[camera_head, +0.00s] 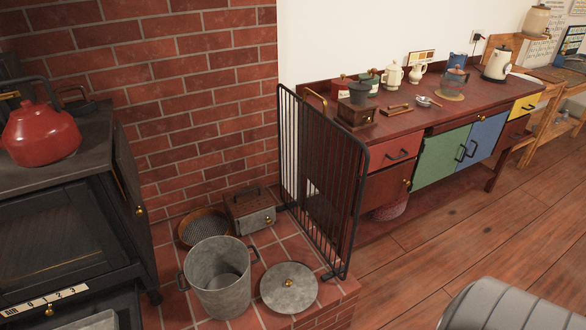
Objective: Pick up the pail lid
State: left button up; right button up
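The pail lid (289,287) is a round grey metal disc with a small brass knob. It lies flat, knob up, on the red tiled hearth. The open grey metal pail (218,285) stands upright just left of it, with a handle on each side. Neither of my grippers is in view.
A black stove (65,225) with a red kettle (42,132) stands at the left. A black barred guard (325,190) rises behind and right of the lid. A shallow basket (203,227) and a box (250,210) sit behind the pail.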

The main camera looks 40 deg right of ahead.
aim_at(288, 288)
jog(key=z, duration=1.15)
